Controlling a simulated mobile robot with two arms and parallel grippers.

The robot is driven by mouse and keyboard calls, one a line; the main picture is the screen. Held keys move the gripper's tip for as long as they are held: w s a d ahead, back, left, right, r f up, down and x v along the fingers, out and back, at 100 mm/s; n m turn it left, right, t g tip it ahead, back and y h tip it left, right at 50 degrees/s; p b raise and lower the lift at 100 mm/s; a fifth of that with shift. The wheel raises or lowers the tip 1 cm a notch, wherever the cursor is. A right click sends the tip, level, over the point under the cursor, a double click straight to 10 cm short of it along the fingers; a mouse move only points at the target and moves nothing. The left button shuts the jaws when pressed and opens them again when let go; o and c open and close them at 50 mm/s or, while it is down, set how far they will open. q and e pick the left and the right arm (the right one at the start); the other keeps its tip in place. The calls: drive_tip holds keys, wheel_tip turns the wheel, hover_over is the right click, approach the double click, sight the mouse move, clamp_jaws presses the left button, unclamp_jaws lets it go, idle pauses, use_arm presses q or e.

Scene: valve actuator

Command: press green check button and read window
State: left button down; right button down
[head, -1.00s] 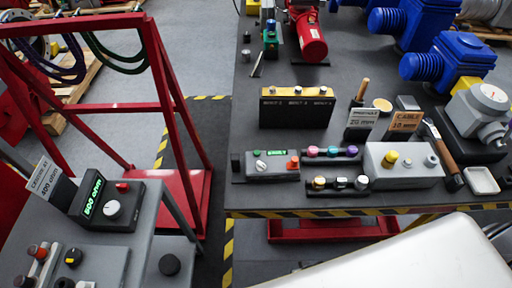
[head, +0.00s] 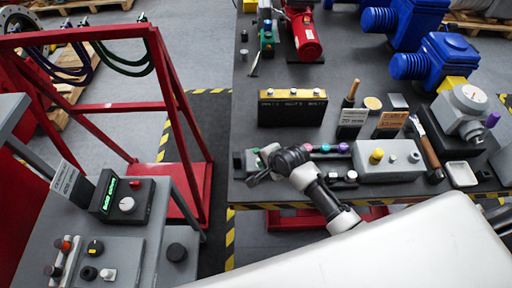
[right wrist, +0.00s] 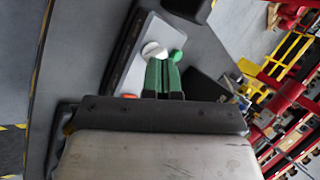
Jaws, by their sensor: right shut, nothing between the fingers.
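The grey tester (head: 242,167) lies near the front edge of the dark table, mostly hidden behind my right gripper (head: 260,178) in the head view. In the right wrist view the tester (right wrist: 133,62) shows a green button (right wrist: 178,56), a white knob (right wrist: 152,50) and an orange button (right wrist: 130,96). My right gripper (right wrist: 163,64) is shut and empty, its green fingertips over the tester close to the knob and green button. I cannot tell whether they touch. The tester's window is hidden by the fingers. My left gripper is not in view.
A row of coloured knobs (head: 327,148) and a light grey box with a yellow button (head: 376,156) stand right of the tester. A black box with a yellow top (head: 292,108) stands behind.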

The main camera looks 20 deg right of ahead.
drive_tip(key=w+r+m+t, duration=0.1)
drive_tip(key=w+r+m, duration=0.5)
drive_tip(key=w, duration=0.3)
drive_tip(key=shift+r+m+y+p, duration=0.4)
drive_tip(key=shift+m+p, duration=0.05)
drive_tip(key=shift+m, duration=0.25)
drive_tip(key=shift+t, duration=0.3)
wheel_tip(320, 180, down, 7)
drive_tip(key=b, duration=0.7)
drive_tip(key=shift+f+b, duration=0.45)
drive_tip(key=shift+f, duration=0.4)
drive_tip(key=shift+f, duration=0.15)
